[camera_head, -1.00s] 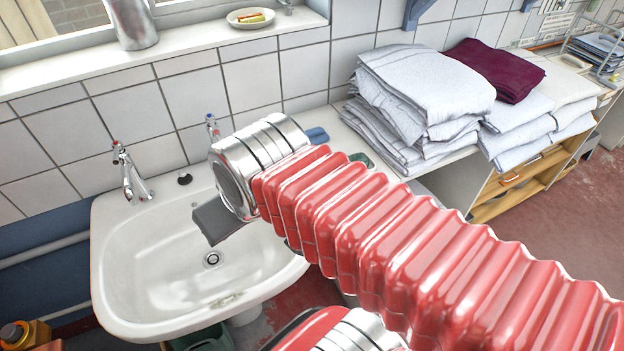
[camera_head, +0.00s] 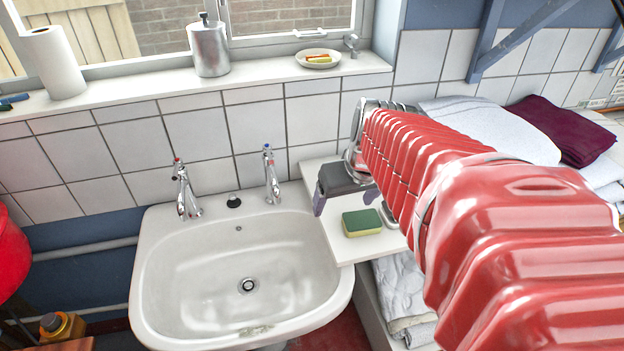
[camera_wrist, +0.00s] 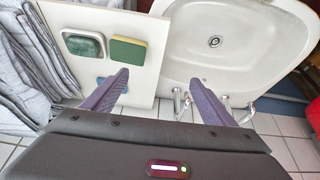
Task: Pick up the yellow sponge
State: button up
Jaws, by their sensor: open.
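The yellow sponge (camera_head: 362,223), with a green top layer, lies flat on the white shelf (camera_head: 343,248) right of the sink. It also shows in the wrist view (camera_wrist: 128,54), up and left of the space between the fingers. My gripper (camera_head: 346,201) is open and empty, above the shelf and just behind the sponge in the head view. In the wrist view my gripper (camera_wrist: 160,84) has its two purple fingers spread wide, with the shelf edge and sink beyond them. The fingers appear apart from the sponge.
A green soap dish (camera_wrist: 83,45) sits beside the sponge, and a blue item (camera_wrist: 112,86) is partly hidden by one finger. The sink (camera_head: 242,265) and its taps (camera_head: 271,176) lie left of the shelf. Folded linen (camera_head: 487,118) lies to the right.

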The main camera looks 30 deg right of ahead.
jog(key=d+f+m, duration=0.1)
jog(key=d, duration=0.7)
jog(key=shift+s+d+f, duration=0.15)
jog(key=shift+s+f, duration=0.1)
jog(key=shift+s, duration=0.05)
jog(key=shift+f, duration=0.1)
send_over(362, 219)
jog(key=s, duration=0.2)
jog(key=shift+a+f, duration=0.2)
jog(key=shift+f, duration=1.8)
jog(key=shift+a+f, duration=0.2)
jog(key=shift+f, duration=1.75)
jog(key=shift+s+x, duration=0.15)
jog(key=shift+x, duration=1.1)
jog(key=shift+s+x, duration=0.15)
jog(key=shift+x, duration=1.15)
jog(key=shift+f, duration=0.1)
jog(key=shift+c, duration=0.4)
jog(key=c, duration=0.6)
